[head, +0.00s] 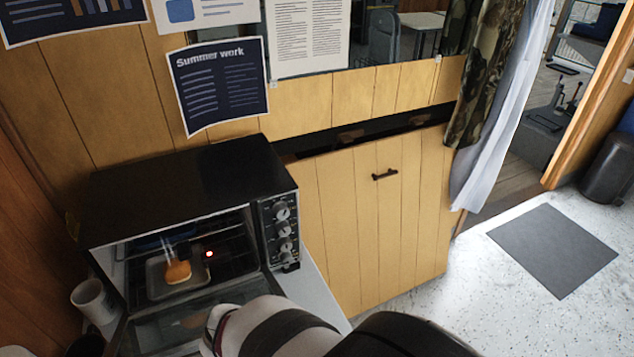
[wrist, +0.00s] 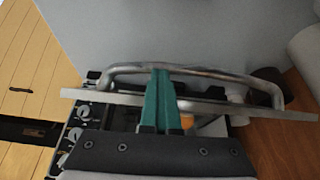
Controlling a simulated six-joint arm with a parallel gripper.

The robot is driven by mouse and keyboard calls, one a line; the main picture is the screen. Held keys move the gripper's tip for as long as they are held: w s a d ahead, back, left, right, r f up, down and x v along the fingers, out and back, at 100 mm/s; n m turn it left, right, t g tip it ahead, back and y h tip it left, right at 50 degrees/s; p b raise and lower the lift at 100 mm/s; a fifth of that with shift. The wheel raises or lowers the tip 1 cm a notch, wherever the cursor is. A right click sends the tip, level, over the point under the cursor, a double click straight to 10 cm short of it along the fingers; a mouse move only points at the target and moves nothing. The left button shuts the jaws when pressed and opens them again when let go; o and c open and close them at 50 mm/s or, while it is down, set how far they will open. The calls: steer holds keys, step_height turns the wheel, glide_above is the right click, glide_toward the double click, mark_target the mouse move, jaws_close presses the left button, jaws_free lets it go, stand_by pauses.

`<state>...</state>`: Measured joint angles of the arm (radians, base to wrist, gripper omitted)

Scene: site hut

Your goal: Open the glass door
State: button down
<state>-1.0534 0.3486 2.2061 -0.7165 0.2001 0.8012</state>
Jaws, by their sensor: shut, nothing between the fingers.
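The toaster oven (head: 180,185) is black and stands on a light counter at the left of the head view. Its glass door (head: 165,333) is swung down from the top, at least partly, and I see into the cavity. A tray with a bun (head: 178,271) is inside. In the wrist view the metal door edge (wrist: 225,103) and its curved bar handle (wrist: 215,73) cross the picture. My gripper (wrist: 160,75) is shut and empty, with its teal fingertips at the handle; I cannot tell whether they touch it. My arm hides part of the door in the head view.
Control knobs (head: 283,230) are on the oven's right side. A white mug (head: 92,299) stands close to its left. A wooden cupboard front with a dark handle (head: 385,174) is to the right. Open floor with a grey mat (head: 553,249) lies farther right.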

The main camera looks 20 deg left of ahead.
steer(key=s+d, duration=0.6)
steer(key=w+d+r+m+h, duration=0.3)
steer(key=w+d+r+m, duration=0.15)
steer(key=d, duration=0.75)
steer(key=w+d+r+m+h, duration=0.3)
steer(key=d+m, duration=0.3)
steer(key=d, duration=0.5)
steer(key=s+d+r+m+g+y, duration=0.1)
steer(key=s+r+m+g+y, duration=0.2)
steer(key=s, duration=0.8)
steer(key=shift+d+m+g+y, duration=0.4)
steer(key=shift+m, duration=0.45)
